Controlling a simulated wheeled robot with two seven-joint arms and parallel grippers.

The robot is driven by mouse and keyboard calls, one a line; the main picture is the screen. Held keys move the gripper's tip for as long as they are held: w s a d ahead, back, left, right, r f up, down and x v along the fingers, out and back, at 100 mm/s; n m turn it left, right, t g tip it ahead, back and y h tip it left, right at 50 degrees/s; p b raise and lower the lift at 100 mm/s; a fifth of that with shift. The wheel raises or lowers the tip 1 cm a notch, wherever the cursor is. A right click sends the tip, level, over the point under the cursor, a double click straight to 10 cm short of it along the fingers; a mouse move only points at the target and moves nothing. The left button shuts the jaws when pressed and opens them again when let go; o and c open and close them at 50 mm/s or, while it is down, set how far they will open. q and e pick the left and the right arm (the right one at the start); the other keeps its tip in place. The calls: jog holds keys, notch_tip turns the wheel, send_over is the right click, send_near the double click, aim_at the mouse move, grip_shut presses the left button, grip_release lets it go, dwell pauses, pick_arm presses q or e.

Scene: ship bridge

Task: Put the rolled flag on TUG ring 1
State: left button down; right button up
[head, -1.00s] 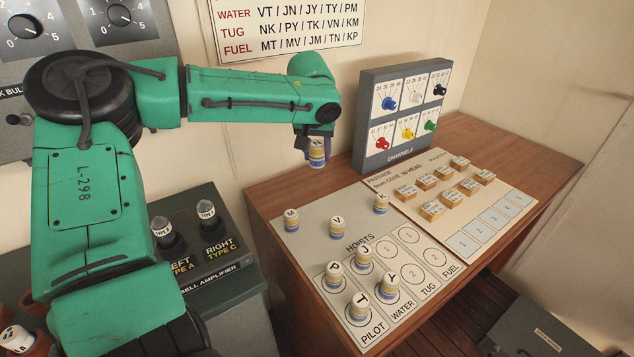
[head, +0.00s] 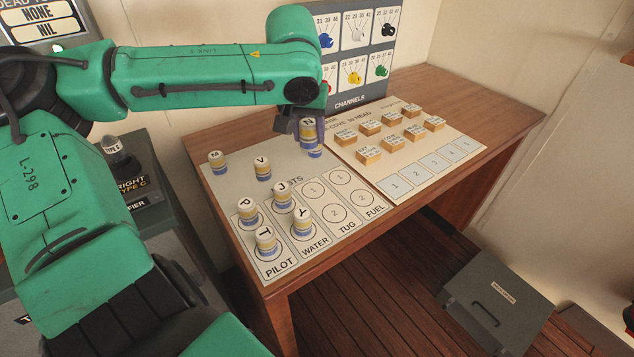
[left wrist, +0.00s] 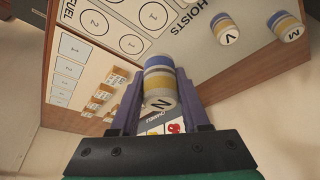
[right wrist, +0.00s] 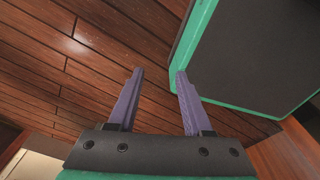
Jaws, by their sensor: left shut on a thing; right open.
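The rolled flag N (head: 308,134), banded blue, yellow and white, is held in my left gripper (head: 301,127) above the far part of the hoists board (head: 226,190). In the left wrist view flag N (left wrist: 160,84) sits between the two fingers. TUG ring 1 (head: 314,190) is empty; it also shows in the left wrist view (left wrist: 153,15). The held flag is apart from that ring, up and behind it. TUG ring 2 (head: 337,213) is empty. My right gripper (right wrist: 154,72) is open and empty over the wooden floor.
Flags P (head: 247,214), J (head: 281,196), T (head: 265,242) and Y (head: 303,222) stand on PILOT and WATER rings. Flags M (head: 217,161) and V (head: 262,168) stand behind. Wooden blocks (head: 389,139) sit right.

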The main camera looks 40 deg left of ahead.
pick_arm(q)
send_over(314, 186)
jog(key=s, duration=0.1)
jog(key=f, duration=0.6)
jog(key=shift+s+d+b, duration=0.15)
jog(key=shift+d+b, duration=0.1)
jog(key=shift+b, duration=0.15)
notch_tip(314, 186, down, 6)
jog(key=shift+f+b, duration=0.15)
jog(key=shift+b, duration=0.3)
jog(key=shift+f, duration=0.3)
jog(key=shift+d, duration=0.1)
pick_arm(e)
jog(key=shift+w+d+f, duration=0.15)
jog(key=shift+d+f, duration=0.2)
jog(key=shift+f, duration=0.2)
jog(key=shift+w+d+f, duration=0.1)
jog(key=shift+d+f, duration=0.25)
jog(key=shift+f, duration=0.2)
pick_arm(q)
jog(key=shift+f, duration=0.15)
jog(key=shift+c, duration=1.9)
grip_release()
pick_arm(e)
jog(key=shift+a+f, duration=0.15)
jog(key=shift+a, duration=0.3)
